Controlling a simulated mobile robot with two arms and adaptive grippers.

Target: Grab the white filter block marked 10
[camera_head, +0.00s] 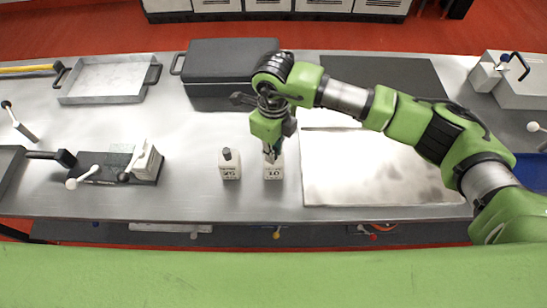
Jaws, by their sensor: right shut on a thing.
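The white filter block marked 10 (273,172) stands upright on the steel worktop, near its front edge. My right gripper (271,155) comes down on it from above and is shut on its top. The fingers hide the top of the block. A second white block marked 25 (230,165), with a dark knob on top, stands just to the left, a small gap apart. My left gripper is not in the view.
A pale flat plate (370,175) lies to the right. A black case (215,75) and a metal tray (105,80) stand at the back. A dark fixture with white-knobbed levers (120,165) is at left. Bare worktop (195,135) lies between the fixture and blocks.

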